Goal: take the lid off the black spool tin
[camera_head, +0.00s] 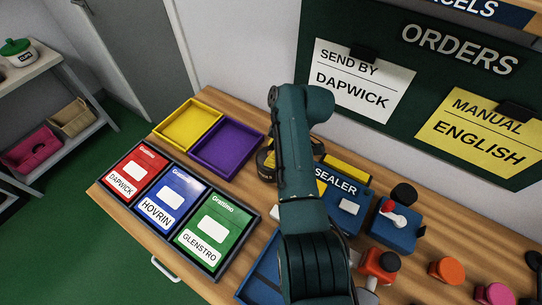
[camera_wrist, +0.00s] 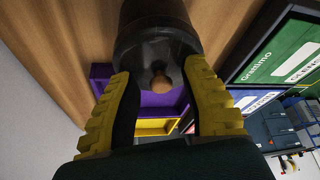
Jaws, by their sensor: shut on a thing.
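The black spool tin (camera_wrist: 152,10) shows at the top of the wrist view. Its dark lid (camera_wrist: 150,48) has a wider rim and a tan knob (camera_wrist: 161,80) and faces the camera. My gripper (camera_wrist: 158,78) has its yellow fingers on both sides of the lid, shut on it. The lid looks seated against the tin; I cannot see a gap. In the head view the tin (camera_head: 264,160) is a dark shape on the bench behind my arm, which hides most of it and the gripper.
A purple tray (camera_head: 258,140) and a yellow tray (camera_head: 214,106) lie just left of the tin. Red, blue and green labelled cases (camera_head: 259,215) line the front edge. A blue sealer (camera_head: 360,198) and several small devices crowd the right. The orders board (camera_head: 400,40) hangs behind.

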